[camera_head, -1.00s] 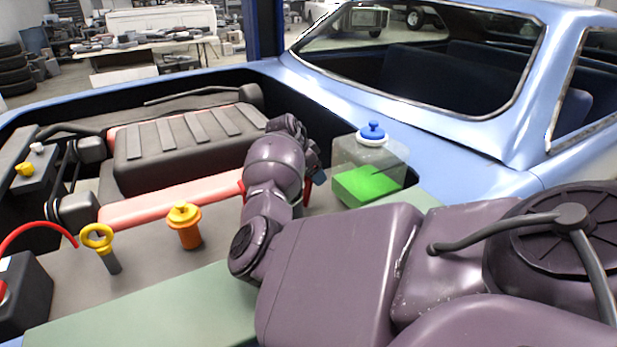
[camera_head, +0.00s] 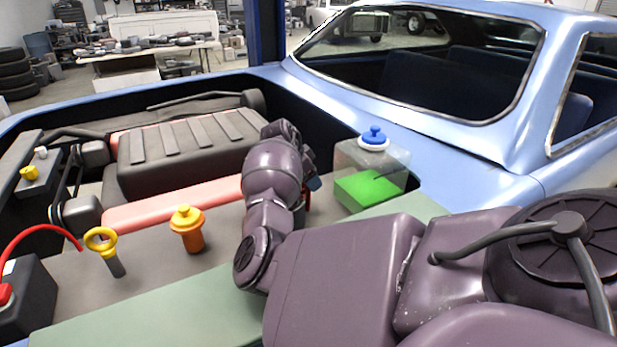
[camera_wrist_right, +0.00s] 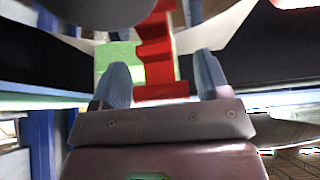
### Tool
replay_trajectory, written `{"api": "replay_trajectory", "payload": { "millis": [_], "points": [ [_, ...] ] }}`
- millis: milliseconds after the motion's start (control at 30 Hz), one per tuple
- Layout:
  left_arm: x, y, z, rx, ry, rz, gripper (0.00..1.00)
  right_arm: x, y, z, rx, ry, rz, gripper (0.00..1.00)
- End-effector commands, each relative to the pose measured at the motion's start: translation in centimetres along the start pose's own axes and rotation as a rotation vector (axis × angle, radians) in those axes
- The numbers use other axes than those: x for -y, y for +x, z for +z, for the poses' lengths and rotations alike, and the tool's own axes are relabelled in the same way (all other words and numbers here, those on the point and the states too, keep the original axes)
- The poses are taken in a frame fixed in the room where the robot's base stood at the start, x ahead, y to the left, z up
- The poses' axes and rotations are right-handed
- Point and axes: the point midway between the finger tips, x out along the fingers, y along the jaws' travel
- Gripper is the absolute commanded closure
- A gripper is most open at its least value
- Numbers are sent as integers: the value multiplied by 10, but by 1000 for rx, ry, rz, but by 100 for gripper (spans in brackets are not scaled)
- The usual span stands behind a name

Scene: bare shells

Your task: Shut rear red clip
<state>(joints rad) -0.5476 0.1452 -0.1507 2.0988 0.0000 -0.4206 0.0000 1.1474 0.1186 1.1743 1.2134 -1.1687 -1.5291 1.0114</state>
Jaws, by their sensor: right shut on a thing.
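My right arm reaches across the engine bay in the head view, and its gripper (camera_head: 313,181) is mostly hidden behind my own wrist. A small bit of red (camera_head: 307,200) shows beside it; I cannot tell which clip part it is. In the right wrist view, a stepped red clip (camera_wrist_right: 155,65) stands between the two blue-grey fingers of my right gripper (camera_wrist_right: 163,78), which is shut on it. The clip's top end is cut off by dark shapes above. My left gripper is not in view.
A clear tank (camera_head: 372,170) with green fluid and a blue cap stands right of my right wrist. The dark ribbed engine cover (camera_head: 190,140) lies left of it.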

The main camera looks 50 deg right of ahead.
Motion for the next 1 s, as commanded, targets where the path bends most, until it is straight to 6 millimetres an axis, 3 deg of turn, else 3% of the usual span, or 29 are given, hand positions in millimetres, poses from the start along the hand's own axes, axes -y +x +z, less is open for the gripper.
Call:
{"api": "replay_trajectory", "payload": {
  "millis": [167, 200, 300, 667, 1000],
  "points": [
    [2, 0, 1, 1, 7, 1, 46, 1, -1, 3, 6, -4, -2, 74],
    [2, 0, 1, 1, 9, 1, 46, 1, -1, 3, 6, -4, -2, 25],
    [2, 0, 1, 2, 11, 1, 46, 1, -1, 2, 4, -3, -1, 10],
    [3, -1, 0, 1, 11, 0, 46, 0, -4, 1, 2, -1, -1, 9],
    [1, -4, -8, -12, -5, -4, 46, 1, -59, -1, 3, 0, -5, 9]
  ]
}}
